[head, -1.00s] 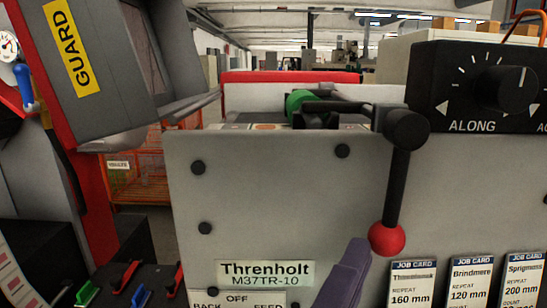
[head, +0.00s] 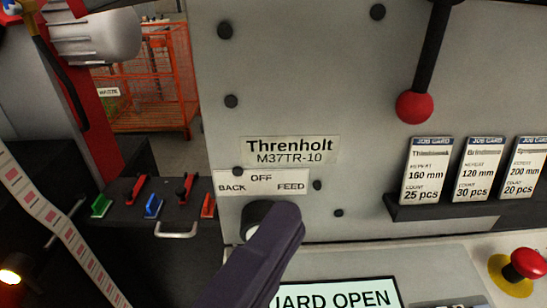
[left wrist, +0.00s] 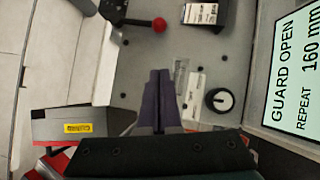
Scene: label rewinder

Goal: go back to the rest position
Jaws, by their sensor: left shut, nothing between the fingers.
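My left gripper (head: 286,214) comes up from the bottom of the head view, its dark purple fingers together and empty. It overlaps part of the black selector knob (head: 256,213) under the BACK/OFF/FEED label (head: 262,182); I cannot tell from this view whether they touch. In the left wrist view the shut fingers (left wrist: 159,80) stand apart from the knob (left wrist: 219,100), which lies to their right with its white mark showing. My right gripper is in neither view.
The grey machine panel (head: 300,90) carries a red-ball lever (head: 414,106) and a rack of job cards (head: 472,170). A screen (head: 340,296) reads GUARD OPEN. A red stop button (head: 524,264) sits at right. Coloured-handled tools (head: 153,205) lie at left, near an orange cage (head: 150,80).

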